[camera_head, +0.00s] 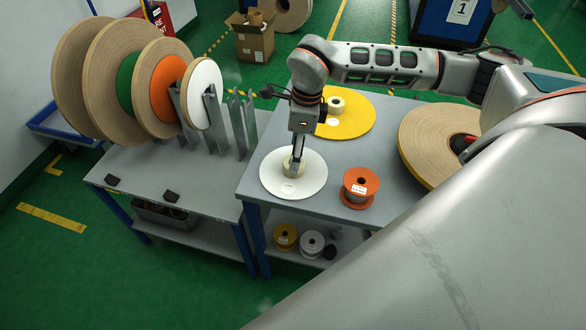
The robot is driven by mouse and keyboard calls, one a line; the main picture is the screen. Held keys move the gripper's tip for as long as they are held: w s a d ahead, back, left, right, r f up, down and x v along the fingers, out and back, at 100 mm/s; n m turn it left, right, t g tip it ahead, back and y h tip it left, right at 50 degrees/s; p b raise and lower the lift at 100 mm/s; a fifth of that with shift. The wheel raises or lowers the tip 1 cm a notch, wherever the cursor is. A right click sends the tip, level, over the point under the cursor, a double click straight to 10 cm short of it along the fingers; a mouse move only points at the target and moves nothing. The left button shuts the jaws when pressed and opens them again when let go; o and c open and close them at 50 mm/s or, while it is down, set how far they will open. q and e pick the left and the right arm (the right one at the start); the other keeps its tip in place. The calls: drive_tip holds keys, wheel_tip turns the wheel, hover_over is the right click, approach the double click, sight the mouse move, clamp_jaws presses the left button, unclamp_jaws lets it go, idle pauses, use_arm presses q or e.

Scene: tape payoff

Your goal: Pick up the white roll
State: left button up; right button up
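A white roll (312,182) lies flat on the grey table, near its front left corner, with a pale core standing up at its middle. My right arm comes in from the right, and its gripper (297,160) points straight down at that core. The fingers are at the core and partly hide it. I see them nearly edge-on, so I cannot tell whether they are closed on it. Another white roll (205,82) stands upright at the front of a row of rolls on the left rack. My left gripper is not in view.
A yellow roll (359,119) lies behind the white one. An orange spool (360,190) stands to its right, and a large tan roll (420,143) lies farther right. The table (262,205) adjoins the left rack with metal uprights (240,120). Small spools (312,243) sit below.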

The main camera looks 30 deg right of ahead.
drive_tip(key=f, duration=0.4)
drive_tip(key=shift+w+a+f, duration=0.1)
drive_tip(key=shift+a+f, duration=0.15)
drive_tip(key=shift+f, duration=0.15)
drive_tip(key=c, duration=1.4)
drive_tip(key=shift+r, duration=0.2)
